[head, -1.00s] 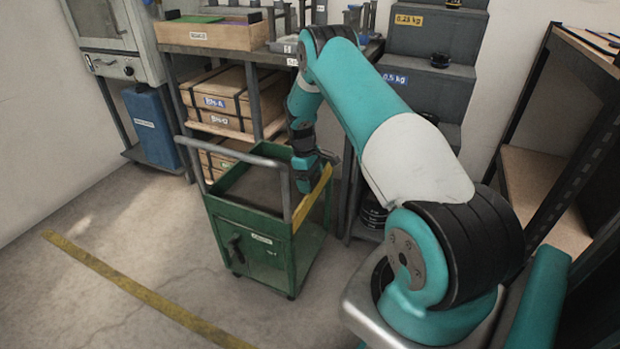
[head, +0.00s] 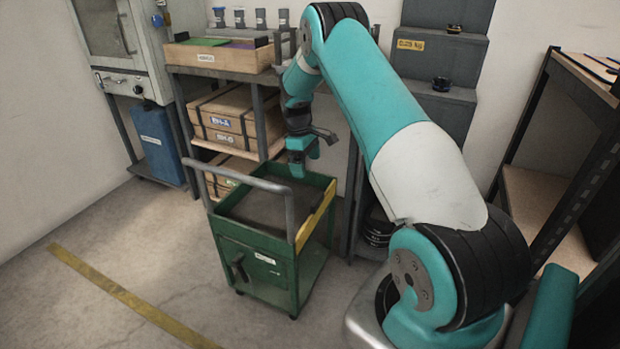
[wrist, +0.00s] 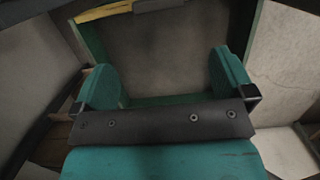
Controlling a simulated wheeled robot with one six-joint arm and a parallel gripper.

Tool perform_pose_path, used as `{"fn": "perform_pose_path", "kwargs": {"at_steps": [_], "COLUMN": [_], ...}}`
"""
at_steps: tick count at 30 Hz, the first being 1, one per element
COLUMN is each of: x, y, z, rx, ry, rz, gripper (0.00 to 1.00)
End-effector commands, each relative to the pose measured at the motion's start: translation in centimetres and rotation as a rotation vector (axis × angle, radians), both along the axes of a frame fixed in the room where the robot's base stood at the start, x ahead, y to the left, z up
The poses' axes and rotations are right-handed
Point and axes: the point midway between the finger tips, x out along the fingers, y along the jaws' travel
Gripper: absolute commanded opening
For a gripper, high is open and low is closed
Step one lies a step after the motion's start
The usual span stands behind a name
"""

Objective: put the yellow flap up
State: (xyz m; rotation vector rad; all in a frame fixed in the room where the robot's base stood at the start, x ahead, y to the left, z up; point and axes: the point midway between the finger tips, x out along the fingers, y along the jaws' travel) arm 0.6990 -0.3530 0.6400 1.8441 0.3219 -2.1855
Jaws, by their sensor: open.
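The yellow flap (head: 316,214) is a long narrow strip along the right side of the green cart (head: 262,262), near its top rim. In the wrist view the yellow flap (wrist: 103,11) shows at the top left edge of the picture. I cannot tell its exact tilt. My gripper (head: 298,172) is above the far part of the cart's top, apart from the flap. In the wrist view my gripper (wrist: 165,78) has its two teal fingers spread wide with nothing between them.
A grey handle rail (head: 240,172) rises over the cart's top. Behind the cart stands a shelf with strapped wooden boxes (head: 222,118). Grey stepped blocks (head: 440,60) stand at the back right. The floor left of the cart is clear, with a yellow line (head: 120,293).

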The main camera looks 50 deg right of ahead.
Motion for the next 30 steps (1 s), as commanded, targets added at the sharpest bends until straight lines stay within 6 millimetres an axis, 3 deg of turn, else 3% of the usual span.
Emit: {"fn": "perform_pose_path", "kwargs": {"at_steps": [3, 7, 26, 30], "x": [0.4, 0.5, 0.6, 0.9], "y": [0.1, 0.2, 0.2, 1.5], "z": [2.2, 3.4, 3.8, 4.9], "rx": [0.000, 0.000, 0.001, 0.004], "ry": [-0.001, 0.000, 0.000, -0.014], "rz": [0.001, 0.000, 0.000, 0.010], "gripper": [1.00, 1.00, 1.00, 1.00]}}
